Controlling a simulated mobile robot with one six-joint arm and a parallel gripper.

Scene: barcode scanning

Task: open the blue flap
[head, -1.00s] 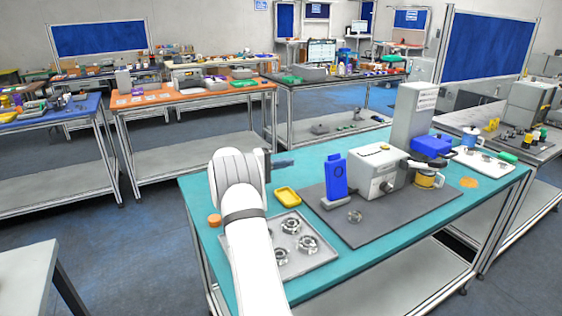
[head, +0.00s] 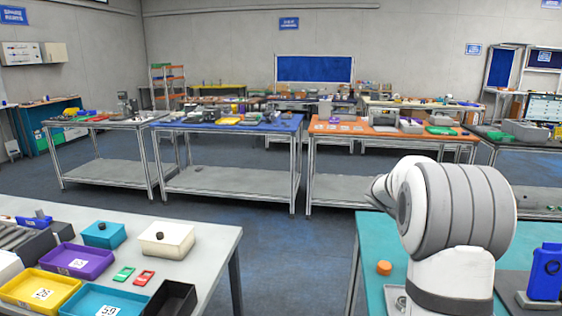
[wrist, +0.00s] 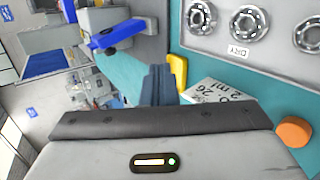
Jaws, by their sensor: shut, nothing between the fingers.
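My gripper (wrist: 158,85) is shut and empty in the wrist view, above the teal table (wrist: 125,75). In the head view my white arm hides it. A blue upright piece (head: 546,272) stands on the dark mat at the right edge of the head view. A blue piece (wrist: 118,36) on the mat also shows in the wrist view, apart from my fingers. Another blue part (wrist: 70,10) is cut off at the top left of the wrist view. I cannot tell which blue part is the flap, or whether it is open.
A grey table (head: 215,240) with a purple bin (head: 76,262) and other bins stands at left. Open floor (head: 290,255) lies between the tables.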

